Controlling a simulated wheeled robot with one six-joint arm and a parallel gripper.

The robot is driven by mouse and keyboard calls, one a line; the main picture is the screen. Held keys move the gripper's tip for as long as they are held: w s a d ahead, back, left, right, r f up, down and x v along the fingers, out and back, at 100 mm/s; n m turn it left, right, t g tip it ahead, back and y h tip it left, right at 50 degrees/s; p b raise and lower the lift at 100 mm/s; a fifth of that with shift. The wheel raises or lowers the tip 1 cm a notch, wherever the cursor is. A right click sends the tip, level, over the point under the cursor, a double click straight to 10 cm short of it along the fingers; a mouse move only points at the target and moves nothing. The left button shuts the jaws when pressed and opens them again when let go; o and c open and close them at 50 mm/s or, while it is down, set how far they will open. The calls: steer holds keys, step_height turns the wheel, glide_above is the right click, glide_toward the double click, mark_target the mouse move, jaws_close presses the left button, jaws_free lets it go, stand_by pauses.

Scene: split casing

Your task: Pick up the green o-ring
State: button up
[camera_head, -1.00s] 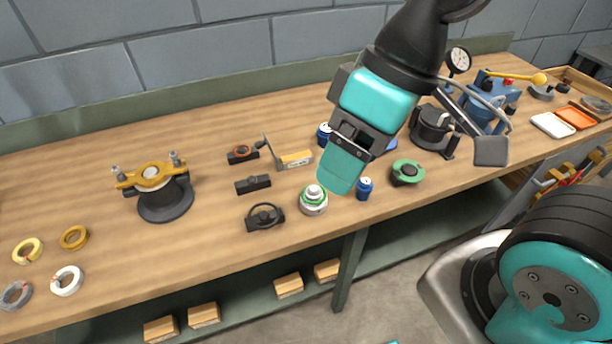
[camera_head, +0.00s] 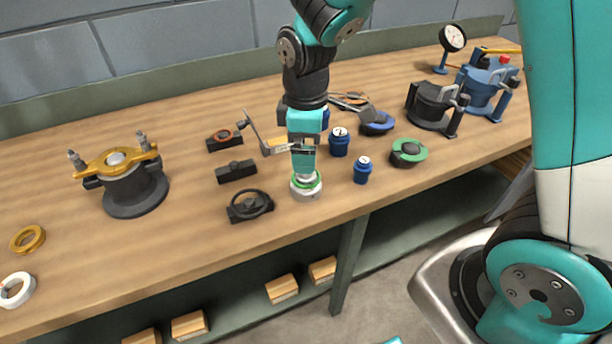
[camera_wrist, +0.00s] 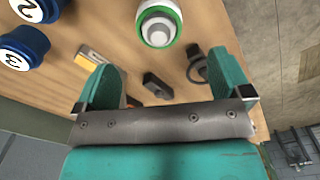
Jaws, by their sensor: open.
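The green o-ring (camera_head: 316,183) sits around a pale, stepped cylindrical holder (camera_head: 307,193) near the bench's front edge. In the wrist view the green o-ring (camera_wrist: 178,26) circles the holder (camera_wrist: 158,27), near the top of the picture. My gripper (camera_head: 303,172) points down at the holder, with its tip close above or at it in the head view; whether it touches cannot be told. In the wrist view its two teal fingers (camera_wrist: 165,85) are spread wide with nothing between them. The far side of the ring is partly hidden by the gripper in the head view.
A black part with a round handle (camera_head: 250,205) and a black block (camera_head: 236,171) lie left of the holder. Blue numbered cylinders (camera_head: 361,174) and a green-rimmed black disc (camera_head: 409,153) stand to the right. The bench's front edge is close.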

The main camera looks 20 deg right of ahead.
steer(key=shift+w+f+p, duration=0.1)
steer(key=shift+f+p, duration=0.25)
steer(key=shift+f, duration=3.1)
steer(key=shift+f, duration=0.25)
steer(key=c, duration=1.1)
steer(key=shift+o, duration=0.2)
